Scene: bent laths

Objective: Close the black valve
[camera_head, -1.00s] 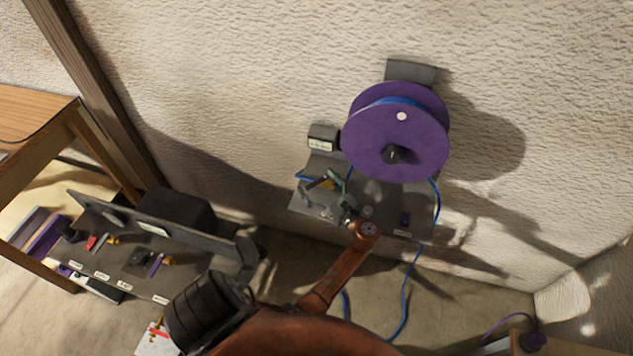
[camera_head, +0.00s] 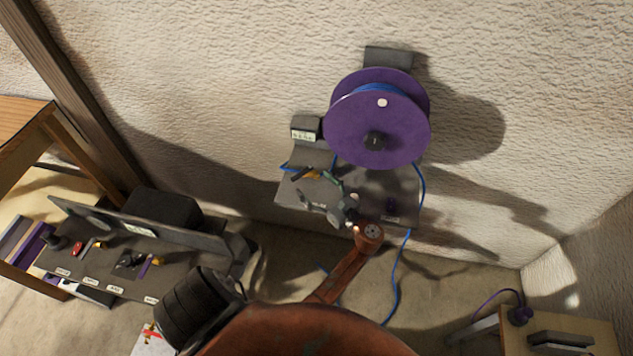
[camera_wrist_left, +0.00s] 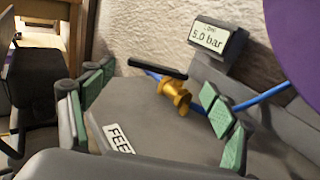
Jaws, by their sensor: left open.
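The black valve is a brass body with a black bar handle. In the wrist view its brass body (camera_wrist_left: 175,96) and handle (camera_wrist_left: 158,68) stand at the far edge of a grey board. The handle lies crosswise, sloping slightly down to the right, and a blue hose meets the valve. In the head view the valve (camera_head: 302,173) is small, on the board below the purple reel. My left gripper (camera_head: 321,190) is open beside it. In the wrist view its green-padded fingers (camera_wrist_left: 155,103) are spread wide on either side, with the valve beyond and between them, apparently untouched. My right gripper is out of view.
A purple reel (camera_head: 376,118) hangs above the board (camera_head: 375,183). A box reading 5.0 bar (camera_wrist_left: 216,40) stands behind the valve. Another board (camera_head: 110,263) with several coloured handles is at left. Blue hose (camera_head: 394,290) trails to the floor.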

